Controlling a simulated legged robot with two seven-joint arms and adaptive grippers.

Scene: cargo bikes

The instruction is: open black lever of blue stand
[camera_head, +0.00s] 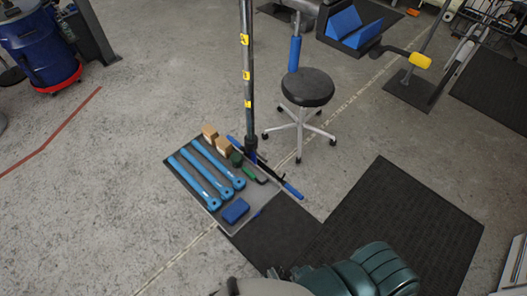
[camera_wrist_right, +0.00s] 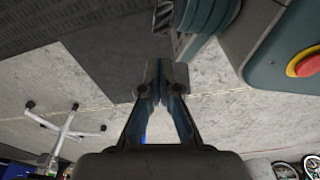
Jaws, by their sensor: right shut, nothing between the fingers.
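An upright dark pole with yellow labels (camera_head: 247,75) rises from blue-ended legs (camera_head: 290,188) on a mat in the head view. It may be the blue stand, but I cannot make out a black lever on it for certain. A blue post (camera_head: 295,50) also stands behind the stool. My right gripper (camera_wrist_right: 161,82) shows in the right wrist view with its fingertips together and nothing between them, over the floor. It is away from the pole, which I cannot identify in that view. My left gripper is in neither view.
A black-topped stool (camera_head: 308,87) stands just right of the pole. Blue tools (camera_head: 205,175) and a blue block (camera_head: 235,210) lie on the mat by its base. A blue barrel (camera_head: 40,45) is at the far left.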

